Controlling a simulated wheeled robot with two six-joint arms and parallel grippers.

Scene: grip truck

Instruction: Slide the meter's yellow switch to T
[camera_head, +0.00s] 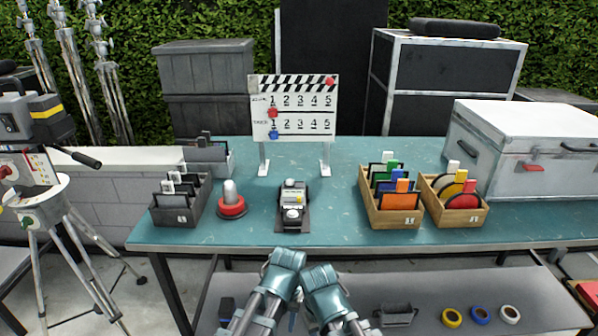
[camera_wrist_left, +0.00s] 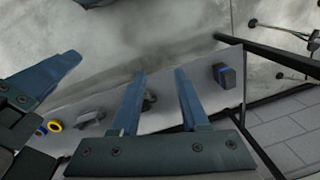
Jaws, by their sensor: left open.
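The meter (camera_head: 293,203) is a small dark device with a pale face and a greenish display. It stands on a dark base near the table's front edge, in the middle. Its yellow switch and the T mark are too small to make out. My left gripper (camera_wrist_left: 160,75) is open and empty in the left wrist view, pointing down over the lower shelf. In the head view both my arms end low in front of the table, short of the meter, and their fingertips do not show clearly. Part of my right gripper shows at the left of the wrist view; its opening is unclear.
A red-based lamp (camera_head: 232,202) stands left of the meter, beside a dark file box (camera_head: 181,215). A clapperboard (camera_head: 293,107) stands behind. Wooden boxes (camera_head: 391,222) of coloured cards stand to the right. The teal table (camera_head: 335,220) is clear around the meter.

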